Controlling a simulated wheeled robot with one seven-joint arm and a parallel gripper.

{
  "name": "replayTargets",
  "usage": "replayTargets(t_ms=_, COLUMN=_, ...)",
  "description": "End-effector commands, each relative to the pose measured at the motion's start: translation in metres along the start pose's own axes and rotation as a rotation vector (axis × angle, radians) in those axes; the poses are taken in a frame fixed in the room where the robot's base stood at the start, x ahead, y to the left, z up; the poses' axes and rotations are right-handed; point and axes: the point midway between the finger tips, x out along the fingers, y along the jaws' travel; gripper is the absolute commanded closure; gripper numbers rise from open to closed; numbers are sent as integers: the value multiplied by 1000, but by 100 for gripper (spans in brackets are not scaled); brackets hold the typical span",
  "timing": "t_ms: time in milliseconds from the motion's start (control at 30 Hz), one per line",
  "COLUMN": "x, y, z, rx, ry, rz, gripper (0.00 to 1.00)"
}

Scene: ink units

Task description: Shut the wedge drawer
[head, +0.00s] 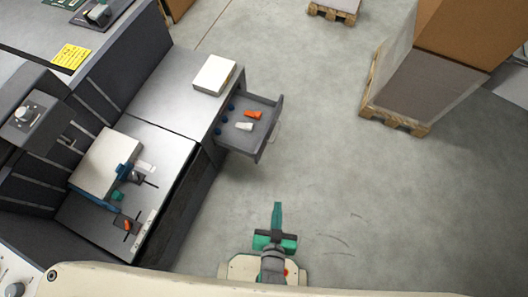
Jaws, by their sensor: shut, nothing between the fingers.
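The wedge drawer (262,138) stands pulled out from the right side of the grey unit, with a handle (275,131) on its front. Inside it lie an orange wedge (253,114), a white wedge (244,126) and several small dark blue round pieces (224,119). My gripper (277,205) is shut and empty. It is over the open floor, below the drawer in the picture and apart from it. Its green fingers point up the picture, toward the drawer side.
A white block (214,75) lies on the unit's grey top above the drawer. A stack of paper on the feed table (172,165) is at left. A pallet (395,122) with a tall load stands at right. The floor between the drawer and my gripper is clear.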

Motion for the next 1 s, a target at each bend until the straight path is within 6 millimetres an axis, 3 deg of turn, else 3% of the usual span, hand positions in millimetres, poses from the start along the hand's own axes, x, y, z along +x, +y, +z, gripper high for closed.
replayTargets(t_ms=33, x=24, y=4, z=10, rx=13, ry=-30, rz=0, gripper=100)
replayTargets(t_ms=300, x=127, y=17, z=57, rx=104, ry=-231, rz=-22, gripper=100)
replayTargets(t_ms=467, x=184, y=17, z=67, rx=163, ry=-342, rz=-64, gripper=100)
replayTargets(t_ms=600, x=228, y=12, z=62, rx=215, ry=-429, rz=-121, gripper=100)
replayTargets(t_ms=800, x=271, y=0, z=45, rx=271, ry=-521, rz=-209, gripper=100)
replayTargets(t_ms=1000, x=287, y=-7, z=34, rx=294, ry=-564, rz=-259, gripper=100)
